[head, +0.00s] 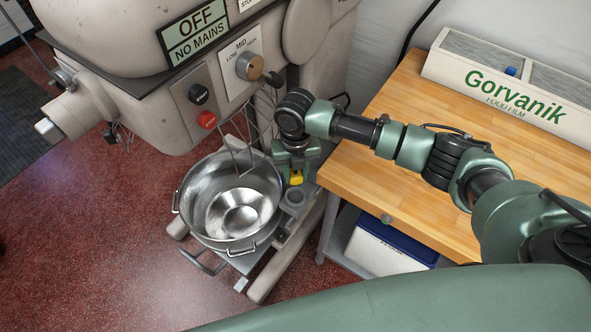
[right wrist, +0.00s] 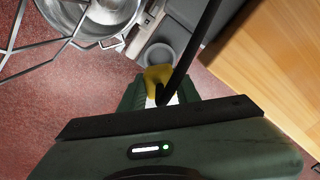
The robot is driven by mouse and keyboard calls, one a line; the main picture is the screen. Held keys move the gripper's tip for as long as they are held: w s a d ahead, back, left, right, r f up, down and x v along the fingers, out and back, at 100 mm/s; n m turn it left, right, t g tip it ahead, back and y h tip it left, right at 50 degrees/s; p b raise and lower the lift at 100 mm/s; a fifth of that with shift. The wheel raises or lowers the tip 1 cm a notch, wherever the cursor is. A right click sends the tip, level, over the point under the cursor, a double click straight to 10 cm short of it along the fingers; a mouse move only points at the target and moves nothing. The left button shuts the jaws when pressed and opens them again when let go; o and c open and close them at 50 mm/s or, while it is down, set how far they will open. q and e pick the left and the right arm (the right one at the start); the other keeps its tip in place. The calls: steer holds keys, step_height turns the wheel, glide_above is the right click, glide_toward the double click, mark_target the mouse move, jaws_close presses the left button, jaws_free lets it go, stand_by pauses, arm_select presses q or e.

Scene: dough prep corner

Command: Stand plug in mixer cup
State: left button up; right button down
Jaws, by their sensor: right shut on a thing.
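My right gripper (head: 294,170) is shut on the yellow plug (head: 296,178), which hangs below the fingers beside the mixer. In the right wrist view the plug (right wrist: 157,75) shows between the green fingers (right wrist: 158,96), with a black cable crossing in front. The grey mixer cup (head: 296,196) sits on the mixer's side bracket, just below the plug in the head view. It also shows in the right wrist view (right wrist: 158,55), where the plug overlaps its near rim. I cannot tell whether plug and cup touch. My left gripper is not in view.
The mixer's body (head: 150,100) rises behind. The wooden table (head: 350,190) is close on the right, carrying a food film box (head: 440,68).

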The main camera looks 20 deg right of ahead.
step_height(320, 180, down, 5)
steer(key=shift+r+b, duration=0.2)
steer(key=shift+b, duration=0.9)
steer(key=shift+f+b, duration=0.4)
steer(key=shift+f, duration=0.45)
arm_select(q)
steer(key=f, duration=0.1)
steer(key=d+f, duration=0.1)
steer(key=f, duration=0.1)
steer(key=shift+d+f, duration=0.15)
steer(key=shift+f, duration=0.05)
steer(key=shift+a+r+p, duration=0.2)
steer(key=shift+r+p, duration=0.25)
arm_select(e)
steer(key=shift+r, duration=0.1)
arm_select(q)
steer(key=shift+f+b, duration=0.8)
arm_select(e)
steer(key=shift+f, duration=1.1)
steer(key=c, duration=0.9)
jaws_free()
steer(key=shift+c, duration=0.2)
